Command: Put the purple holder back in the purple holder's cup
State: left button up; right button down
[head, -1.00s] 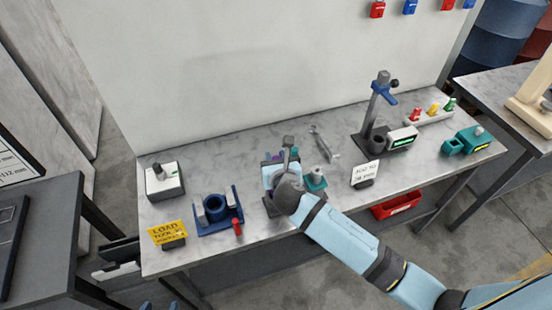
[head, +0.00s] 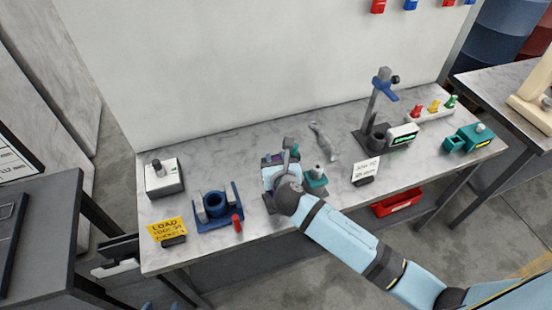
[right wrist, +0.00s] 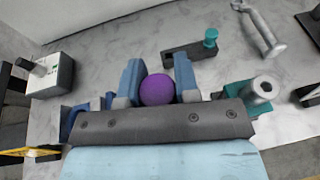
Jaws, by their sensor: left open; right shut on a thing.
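My right gripper (right wrist: 157,88) is shut on the purple holder (right wrist: 158,90). In the right wrist view the holder shows as a round purple end between the two blue fingers. In the head view my right gripper (head: 279,168) is over the middle of the bench, and its wrist hides most of the holder. I cannot tell whether the holder touches anything below, and I cannot make out the purple holder's cup. Two blue tips at the bottom left edge of the head view look like my left gripper (head: 159,305), apart and empty.
A teal block (head: 316,180) with a grey cylinder stands just right of my gripper. A dark bar with a teal knob (right wrist: 210,38) and a wrench (head: 323,140) lie behind. A blue fixture (head: 216,209) and yellow sign (head: 166,231) stand left. Bare bench lies behind the fixture.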

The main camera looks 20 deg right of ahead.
pick_arm(q)
jog(key=shift+w, duration=0.4)
pick_arm(e)
jog(key=shift+f, duration=0.45)
pick_arm(q)
jog(key=shift+s+f+b, duration=0.45)
jog(key=shift+f+b, duration=0.1)
pick_arm(e)
jog(key=shift+f, duration=0.9)
pick_arm(q)
jog(key=shift+f, duration=0.1)
pick_arm(e)
jog(key=shift+f, duration=0.25)
pick_arm(q)
jog(key=shift+w, duration=0.35)
pick_arm(e)
jog(key=shift+f, duration=0.3)
jog(key=c, duration=0.9)
grip_release()
jog(key=shift+o, duration=0.6)
pick_arm(q)
jog(key=shift+s, duration=0.1)
pick_arm(e)
jog(key=shift+f, duration=0.15)
pick_arm(q)
jog(key=shift+f, duration=0.1)
pick_arm(e)
jog(key=shift+s, duration=0.1)
